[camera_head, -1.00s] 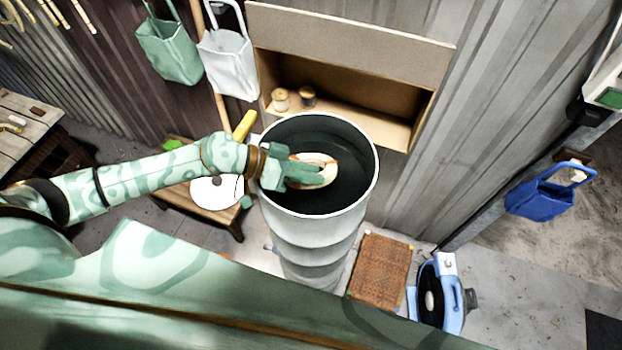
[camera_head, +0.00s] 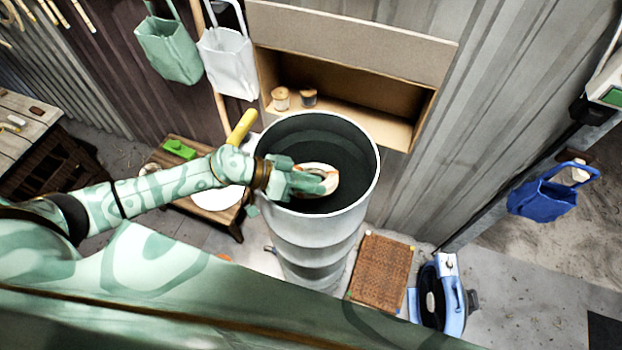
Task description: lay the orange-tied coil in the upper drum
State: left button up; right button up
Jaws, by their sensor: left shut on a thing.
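My left gripper (camera_head: 308,184) is shut on a pale coil with orange ties (camera_head: 329,176). It holds the coil over the open mouth of the upper drum (camera_head: 318,228), a tall light-grey drum with a dark inside. The gripper's fingers cover the left part of the coil. I cannot tell how far below the rim the coil is. The drum's inside below the coil looks empty where it shows. My right gripper is not in view.
A cardboard-coloured shelf box (camera_head: 345,95) with two small spools stands behind the drum. A low wooden stool (camera_head: 178,152) with a white disc and a green block is at left. A woven brown panel (camera_head: 381,272) and a blue container (camera_head: 452,300) lie at right.

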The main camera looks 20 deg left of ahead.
pick_arm(q)
jog(key=o, duration=1)
jog(key=shift+r, duration=0.3)
jog(key=shift+r+b+v, duration=0.1)
jog(key=shift+b+v, duration=0.3)
jog(key=shift+v, duration=2.7)
jog(key=shift+r+b+v, duration=0.15)
jog(key=shift+b+v, duration=0.2)
jog(key=shift+v, duration=2.75)
jog(key=shift+d, duration=0.15)
